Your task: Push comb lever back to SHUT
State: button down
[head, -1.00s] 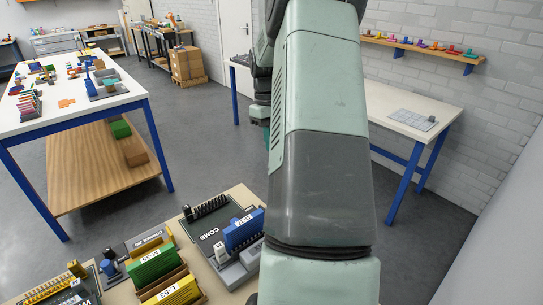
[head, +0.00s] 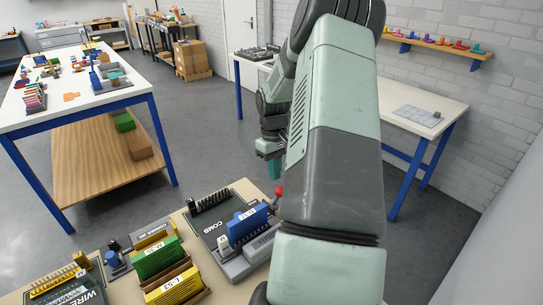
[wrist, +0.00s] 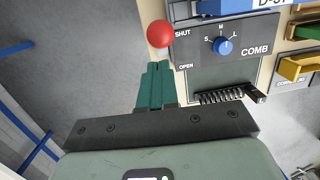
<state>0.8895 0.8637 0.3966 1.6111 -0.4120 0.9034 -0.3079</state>
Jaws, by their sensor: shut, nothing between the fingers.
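The grey COMB machine (head: 207,222) stands on the near bench, with a blue D-ring block on it. Its lever ends in a red ball knob (head: 279,191) at the machine's right side. In the wrist view the red knob (wrist: 158,33) appears beside the SHUT label (wrist: 182,33), above the OPEN label (wrist: 186,66). My gripper (wrist: 158,66) has its teal fingers together and empty, just below the knob in the picture; contact cannot be told. In the head view my gripper (head: 275,170) shows beyond the knob. The lever's shaft is mostly hidden in the wrist view.
A blue dial (wrist: 222,46) is on the COMB panel. Green (head: 157,258) and yellow (head: 173,285) blocks and a WIRE machine (head: 75,299) stand left of it on the bench. Open floor lies beyond the bench.

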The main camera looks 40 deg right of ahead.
jog(key=shift+s+a+f, duration=0.15)
jog(key=shift+s+f, duration=0.2)
jog(key=shift+s, duration=0.2)
jog(key=shift+s+a+f, duration=0.1)
jog(key=shift+s+f, duration=0.1)
jog(key=shift+s, duration=0.3)
jog(key=shift+s+f, duration=0.15)
jog(key=shift+s, duration=0.35)
jog(key=w+d+r, duration=0.1)
jog(key=w+r, duration=0.3)
jog(key=r, duration=0.8)
jog(key=shift+d+r, duration=0.25)
jog(key=shift+r, duration=0.05)
